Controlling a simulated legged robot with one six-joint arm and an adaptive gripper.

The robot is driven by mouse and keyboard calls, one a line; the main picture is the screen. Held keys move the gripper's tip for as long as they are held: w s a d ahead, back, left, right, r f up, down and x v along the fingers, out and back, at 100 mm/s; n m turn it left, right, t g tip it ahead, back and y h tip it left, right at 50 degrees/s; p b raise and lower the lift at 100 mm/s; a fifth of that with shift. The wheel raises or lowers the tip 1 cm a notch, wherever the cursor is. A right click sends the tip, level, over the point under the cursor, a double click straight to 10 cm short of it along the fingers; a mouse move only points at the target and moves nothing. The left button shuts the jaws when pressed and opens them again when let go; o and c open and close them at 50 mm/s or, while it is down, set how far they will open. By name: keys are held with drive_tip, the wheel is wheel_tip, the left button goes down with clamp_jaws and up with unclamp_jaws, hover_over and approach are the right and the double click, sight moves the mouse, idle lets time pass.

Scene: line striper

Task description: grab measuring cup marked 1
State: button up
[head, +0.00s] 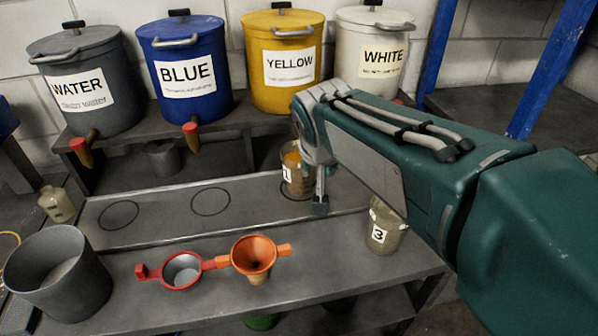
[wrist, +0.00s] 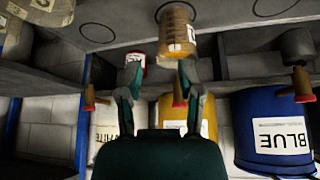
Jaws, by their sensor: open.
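The measuring cup marked 1 (head: 294,174) is a clear cup with orange-brown contents and a white label. It stands on the raised metal shelf in the head view, partly hidden by my gripper. My gripper (head: 318,190) is just right of it, with one finger clearly visible pointing down. In the wrist view, which looks upside down, the cup (wrist: 177,28) lies just beyond the fingertips of my gripper (wrist: 160,73), nearer the right-hand finger. The fingers are apart with no cup between them. I cannot tell whether a finger touches the cup.
A cup marked 3 (head: 382,232) stands below my arm. An orange funnel (head: 254,254), a red-rimmed strainer (head: 182,270) and a grey bucket (head: 58,275) sit in front. Labelled drums, including blue (head: 186,70) and yellow (head: 285,60), stand behind. Two marked circles on the shelf are empty.

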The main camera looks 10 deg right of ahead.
drive_tip(key=m+h, duration=0.1)
drive_tip(key=m, duration=0.1)
approach(282, 152)
drive_tip(key=f, duration=0.1)
drive_tip(key=x, duration=1.1)
drive_tip(key=shift+w+d, duration=0.1)
drive_tip(key=shift+w, duration=0.3)
drive_tip(key=shift+r, duration=0.1)
